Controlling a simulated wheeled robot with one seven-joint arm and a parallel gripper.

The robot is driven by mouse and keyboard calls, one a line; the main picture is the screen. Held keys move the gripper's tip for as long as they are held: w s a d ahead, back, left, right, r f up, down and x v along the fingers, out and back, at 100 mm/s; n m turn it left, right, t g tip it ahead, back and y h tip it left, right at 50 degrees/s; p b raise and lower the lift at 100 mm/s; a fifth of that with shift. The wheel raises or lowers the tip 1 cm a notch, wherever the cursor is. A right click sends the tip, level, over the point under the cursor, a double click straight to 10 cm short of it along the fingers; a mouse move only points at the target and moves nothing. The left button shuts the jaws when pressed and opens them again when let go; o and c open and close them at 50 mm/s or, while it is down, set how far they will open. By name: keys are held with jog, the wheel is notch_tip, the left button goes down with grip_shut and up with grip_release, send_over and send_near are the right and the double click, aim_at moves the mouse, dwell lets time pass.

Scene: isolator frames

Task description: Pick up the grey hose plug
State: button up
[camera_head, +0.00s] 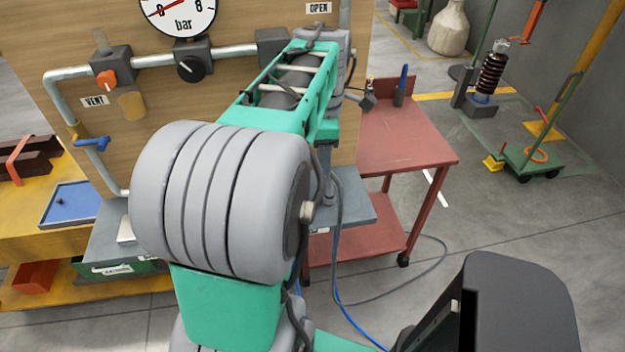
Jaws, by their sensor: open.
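I cannot make out the grey hose plug for certain. A small dark piece (60,201) lies in the blue tray (82,210) at the left, too small to identify. My teal and grey arm fills the middle and reaches up toward the wooden panel. My gripper does not show; the far end of the arm is hidden behind its own links. The arm also covers part of the panel and much of the grey shelf (357,197) below it.
The wooden panel (240,90) carries pipes, a bar gauge (178,12), a black knob (191,68) and a vent valve (108,78). A red cart (410,145) stands right of the panel. A cable (425,265) lies on the floor. Open floor (510,235) is at the right.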

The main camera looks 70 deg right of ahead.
aim_at(330, 187)
jog(key=shift+s+d+f, duration=0.15)
jog(key=shift+s+f, duration=0.15)
jog(key=shift+s, duration=0.2)
jog(key=f, duration=0.4)
jog(key=d+f, duration=0.1)
jog(key=f, duration=0.2)
jog(key=shift+s+p, duration=0.2)
jog(key=shift+p, duration=0.2)
jog(key=shift+c, duration=0.5)
grip_shut()
